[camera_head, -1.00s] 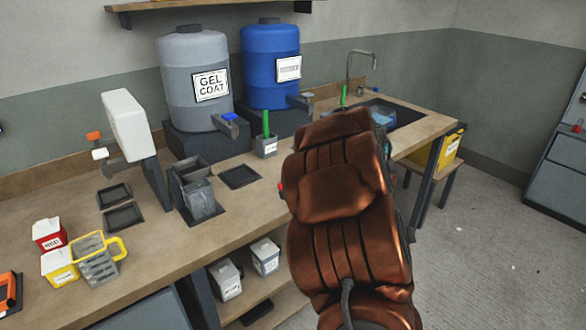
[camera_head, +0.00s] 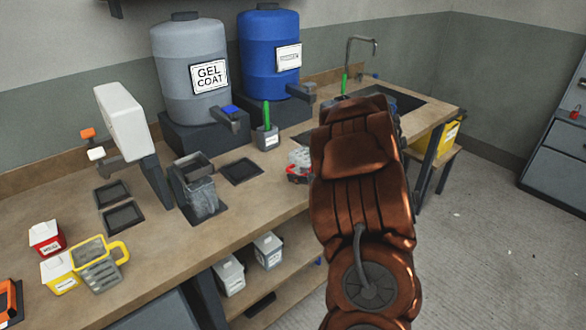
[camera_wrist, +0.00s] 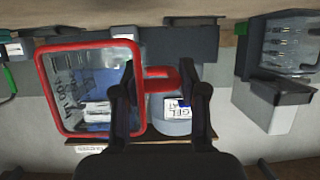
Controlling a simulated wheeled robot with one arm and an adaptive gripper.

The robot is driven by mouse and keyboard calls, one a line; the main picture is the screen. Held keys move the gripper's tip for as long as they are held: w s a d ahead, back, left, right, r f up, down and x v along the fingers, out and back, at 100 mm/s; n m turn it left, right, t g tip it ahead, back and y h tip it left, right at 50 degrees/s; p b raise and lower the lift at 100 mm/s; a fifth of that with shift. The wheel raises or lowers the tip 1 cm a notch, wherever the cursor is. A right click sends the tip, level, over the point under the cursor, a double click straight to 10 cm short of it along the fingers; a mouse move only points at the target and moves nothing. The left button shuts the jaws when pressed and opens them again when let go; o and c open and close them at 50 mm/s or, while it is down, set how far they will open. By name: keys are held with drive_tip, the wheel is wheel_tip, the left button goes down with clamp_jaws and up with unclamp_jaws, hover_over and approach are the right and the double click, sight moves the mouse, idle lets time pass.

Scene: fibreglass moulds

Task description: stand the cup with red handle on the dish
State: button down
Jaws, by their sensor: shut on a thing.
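The cup with red handle (camera_head: 299,174) is clear with a red rim and shows just left of my arm, above the bench. In the wrist view the cup (camera_wrist: 66,95) fills the left side, and its red handle lies between my fingers. My gripper (camera_wrist: 160,92) is shut on that handle. In the head view my arm hides the gripper and part of the cup. Shallow dark square trays lie on the bench: one right of the grey stand (camera_head: 241,171) and two on the left (camera_head: 112,193) (camera_head: 125,217). I cannot tell which is the dish.
A grey stand holding a clear container (camera_head: 200,190), a grey gel coat drum (camera_head: 190,75), a blue drum (camera_head: 269,55) and a pot with a green stick (camera_head: 266,137) stand nearby. A yellow-handled cup (camera_head: 98,262) is at the front left. The sink (camera_head: 400,103) lies behind.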

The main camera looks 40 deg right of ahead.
sight(292, 162)
drive_tip(key=w+d, duration=0.1)
drive_tip(key=w, duration=0.1)
drive_tip(key=w+d+p, duration=0.1)
drive_tip(key=w, duration=0.2)
drive_tip(key=w+d+p, duration=0.1)
drive_tip(key=w, duration=0.1)
drive_tip(key=shift+w+f, duration=0.25)
drive_tip(key=shift+f, duration=0.1)
drive_tip(key=shift+f+p, duration=0.45)
drive_tip(key=shift+f, duration=1.3)
drive_tip(key=shift+f, duration=0.15)
drive_tip(key=c, duration=0.6)
unclamp_jaws()
drive_tip(key=shift+c, duration=0.2)
drive_tip(key=shift+r, duration=0.2)
drive_tip(key=shift+s, duration=0.3)
drive_tip(key=b+v, duration=0.2)
drive_tip(key=v, duration=0.9)
drive_tip(key=shift+r, duration=0.25)
